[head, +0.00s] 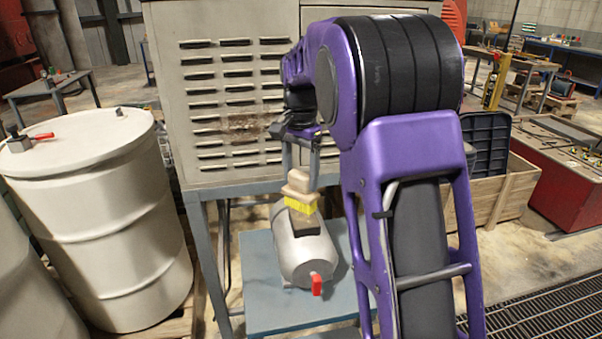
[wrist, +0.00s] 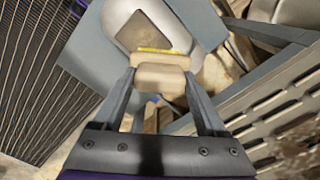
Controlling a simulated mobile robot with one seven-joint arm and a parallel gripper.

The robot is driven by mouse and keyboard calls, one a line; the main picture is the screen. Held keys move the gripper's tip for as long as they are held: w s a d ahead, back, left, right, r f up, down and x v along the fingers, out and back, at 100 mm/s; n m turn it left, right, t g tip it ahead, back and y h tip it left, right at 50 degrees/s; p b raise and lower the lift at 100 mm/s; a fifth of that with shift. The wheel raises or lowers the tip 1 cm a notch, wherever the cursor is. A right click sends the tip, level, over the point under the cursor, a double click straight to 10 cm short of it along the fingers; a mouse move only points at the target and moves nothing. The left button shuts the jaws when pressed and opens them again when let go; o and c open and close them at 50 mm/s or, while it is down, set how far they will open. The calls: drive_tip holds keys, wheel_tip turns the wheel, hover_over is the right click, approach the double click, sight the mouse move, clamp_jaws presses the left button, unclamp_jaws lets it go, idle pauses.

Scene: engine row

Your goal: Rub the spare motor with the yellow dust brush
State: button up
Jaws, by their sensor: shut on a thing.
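The yellow dust brush (head: 300,205) has a tan wooden handle block and a yellow band. My gripper (head: 300,172) is shut on its handle from above. The spare motor (head: 305,252) is a grey cylinder with a red part at its near end, lying on a blue-grey stand. The brush is over the motor's top, by a dark brownish patch (head: 304,224). In the wrist view the brush (wrist: 160,68) sits between my gripper's fingers (wrist: 160,85), and the motor (wrist: 120,14) with its brown patch lies beyond it. Whether the bristles touch the motor is hard to tell.
The blue-grey stand (head: 262,300) carries the motor. A large louvred grey cabinet (head: 220,110) on legs rises close behind. A cream drum (head: 100,220) stands at left. A wooden crate (head: 515,185) and a floor grating (head: 550,310) are at right.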

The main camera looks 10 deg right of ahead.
drive_tip(key=shift+r, duration=3)
drive_tip(key=shift+r, duration=0.1)
drive_tip(key=shift+r, duration=1.4)
drive_tip(key=shift+f, duration=0.15)
